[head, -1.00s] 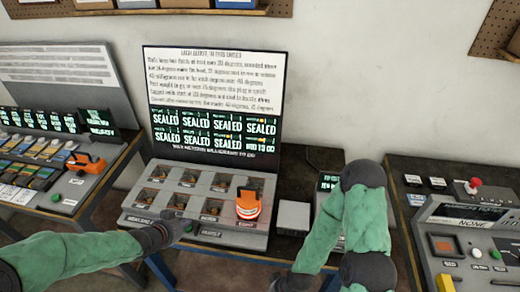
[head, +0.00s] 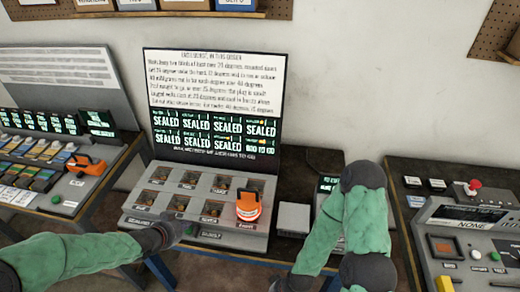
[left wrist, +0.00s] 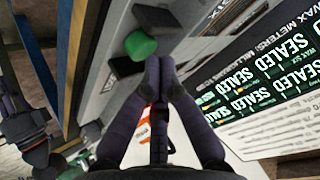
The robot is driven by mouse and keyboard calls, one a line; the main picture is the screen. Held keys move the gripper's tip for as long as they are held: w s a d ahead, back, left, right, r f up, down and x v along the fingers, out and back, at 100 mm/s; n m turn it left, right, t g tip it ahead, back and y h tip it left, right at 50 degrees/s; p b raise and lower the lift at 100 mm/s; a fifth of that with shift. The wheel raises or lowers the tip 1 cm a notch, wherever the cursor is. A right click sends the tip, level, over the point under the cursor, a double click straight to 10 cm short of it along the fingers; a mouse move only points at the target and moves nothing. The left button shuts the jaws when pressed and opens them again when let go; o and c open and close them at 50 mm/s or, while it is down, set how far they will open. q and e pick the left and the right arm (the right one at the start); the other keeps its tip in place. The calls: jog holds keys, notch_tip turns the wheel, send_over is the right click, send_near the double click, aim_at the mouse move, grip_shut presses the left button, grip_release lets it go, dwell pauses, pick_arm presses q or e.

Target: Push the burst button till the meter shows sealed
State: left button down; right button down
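The console (head: 255,240) stands at the centre with an upright screen (head: 240,75). Seven of its meter cells read SEALED; the last cell, lower right (head: 260,148), shows blurred small characters instead. My left gripper (head: 183,226) is at the console's front edge, by the label BURST. In the left wrist view its two fingers (left wrist: 160,62) are together and empty, close beside a green button (left wrist: 140,46); I cannot tell whether they touch it. My right gripper (head: 288,284) is low at the bottom edge, mostly cut off, its fingers unclear.
An orange-and-white device (head: 249,207) sits on the console's right front, by several round-holed pockets. A pale box (head: 293,218) stands right of it. Other consoles with a left orange device (head: 86,163) and a red-knobbed lever (head: 474,184) flank the bench.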

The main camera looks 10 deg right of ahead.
aim_at(186, 231)
pick_arm(q)
jog(key=shift+r+p, duration=0.35)
jog(key=shift+r, duration=0.15)
notch_tip(186, 231, up, 6)
jog(key=p, duration=0.5)
jog(key=shift+p, duration=0.4)
dwell(0.5)
